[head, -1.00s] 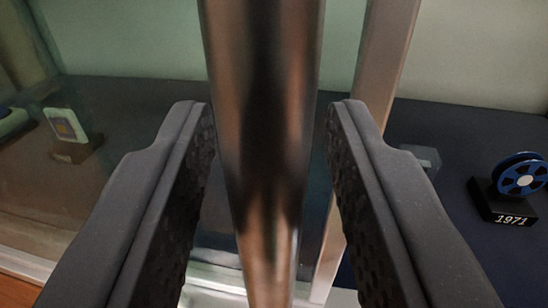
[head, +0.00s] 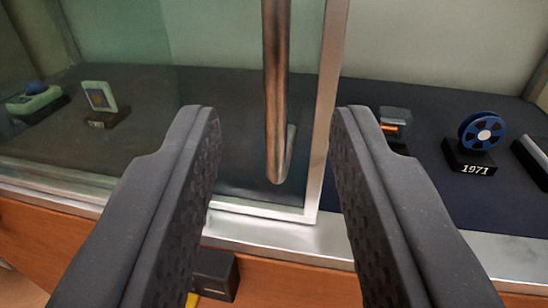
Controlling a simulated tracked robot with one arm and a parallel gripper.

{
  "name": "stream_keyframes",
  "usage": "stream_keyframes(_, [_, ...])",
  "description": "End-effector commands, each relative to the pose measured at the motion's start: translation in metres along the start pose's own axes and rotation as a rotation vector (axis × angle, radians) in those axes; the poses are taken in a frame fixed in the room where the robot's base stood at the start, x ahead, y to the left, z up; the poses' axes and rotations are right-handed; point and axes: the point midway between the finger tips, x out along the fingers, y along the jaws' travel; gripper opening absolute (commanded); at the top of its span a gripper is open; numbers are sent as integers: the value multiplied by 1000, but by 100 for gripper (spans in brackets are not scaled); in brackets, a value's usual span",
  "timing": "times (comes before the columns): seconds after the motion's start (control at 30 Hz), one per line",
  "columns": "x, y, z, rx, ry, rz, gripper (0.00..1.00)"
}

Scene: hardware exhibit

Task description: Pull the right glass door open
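A glass door pane with a light metal frame (head: 326,120) stands in front of the display case in the head view. Its vertical copper-brown bar handle (head: 275,90) hangs left of the frame's upright. The handle's lower end curves back toward the glass. My gripper (head: 276,112) is open, with its two dark fingers left and right of the handle in the picture. The handle appears beyond the fingertips, and neither finger touches it. The handle's top is out of the picture.
Behind glass at left are a framed card on a stand (head: 100,97) and a rounded device (head: 35,100). Right of the frame, a blue reel marked 1971 (head: 481,132) and a small grey device (head: 396,122) show clearly. A dark block (head: 215,273) is below the metal sill (head: 262,229).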

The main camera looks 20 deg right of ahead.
Motion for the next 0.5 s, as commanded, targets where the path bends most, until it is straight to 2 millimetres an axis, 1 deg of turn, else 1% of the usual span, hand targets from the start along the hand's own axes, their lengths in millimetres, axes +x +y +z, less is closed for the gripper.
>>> stream_keyframes(0.03, [-5, 0, -5, -1, -4, -1, 33])
stream_keyframes(0.23, [-24, 0, -5, -2, -5, -2, 33])
stream_keyframes(0.5, [-28, 0, -4, 0, -3, 4, 33])
